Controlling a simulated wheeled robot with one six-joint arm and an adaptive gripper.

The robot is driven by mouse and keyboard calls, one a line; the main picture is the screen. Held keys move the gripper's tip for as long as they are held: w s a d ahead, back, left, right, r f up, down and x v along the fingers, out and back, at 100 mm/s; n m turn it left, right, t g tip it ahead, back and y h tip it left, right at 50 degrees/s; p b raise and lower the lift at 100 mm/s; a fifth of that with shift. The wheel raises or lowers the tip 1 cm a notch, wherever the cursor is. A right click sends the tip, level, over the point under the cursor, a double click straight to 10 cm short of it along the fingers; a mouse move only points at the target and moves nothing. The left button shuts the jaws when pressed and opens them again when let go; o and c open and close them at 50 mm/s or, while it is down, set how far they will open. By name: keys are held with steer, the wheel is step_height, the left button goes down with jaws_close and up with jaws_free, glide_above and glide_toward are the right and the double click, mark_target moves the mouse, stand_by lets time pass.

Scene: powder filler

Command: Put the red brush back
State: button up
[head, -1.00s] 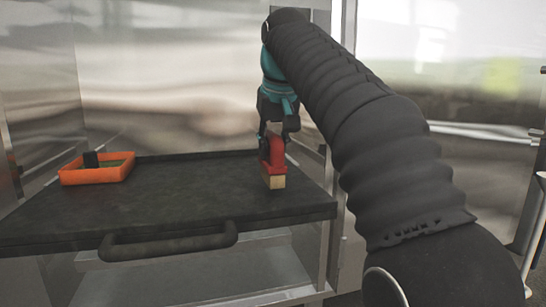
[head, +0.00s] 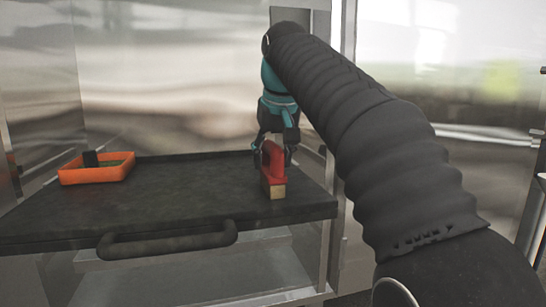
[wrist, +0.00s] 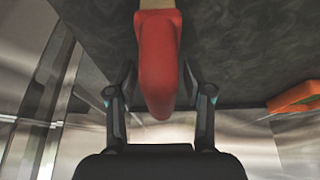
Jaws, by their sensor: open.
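In the wrist view the red handle (wrist: 158,60) lies between the two fingers (wrist: 158,82), with a gap visible on each side. The gripper is open. The bristles under the block cannot be made out.
The middle of the tabletop is clear. A handle (head: 165,247) runs along the front edge.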

steer(key=shift+p+v, duration=0.5)
steer(key=shift+v, duration=3.35)
steer(key=shift+w, duration=0.1)
